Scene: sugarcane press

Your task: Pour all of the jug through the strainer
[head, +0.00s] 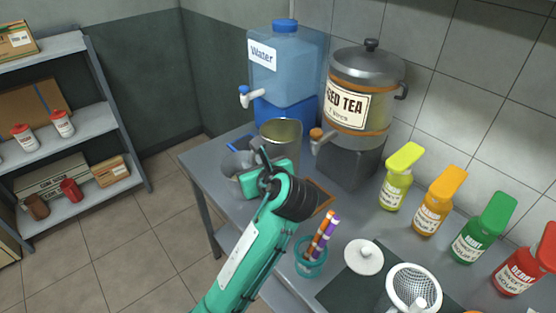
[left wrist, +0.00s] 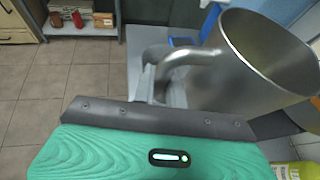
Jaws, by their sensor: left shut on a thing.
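A metal jug (head: 281,135) stands out near the back left of the counter, roughly upright with its mouth up. My left gripper (head: 264,165) is shut on its handle; the handle and jug (left wrist: 262,70) also show in the left wrist view. I see no liquid level inside the jug, and cannot tell whether its base touches anything. A white strainer (head: 413,284) with a mesh bowl lies at the front right of the counter, well apart from the jug. My right gripper is not in view.
A water dispenser (head: 284,65) and an iced tea urn (head: 362,90) stand behind the jug.

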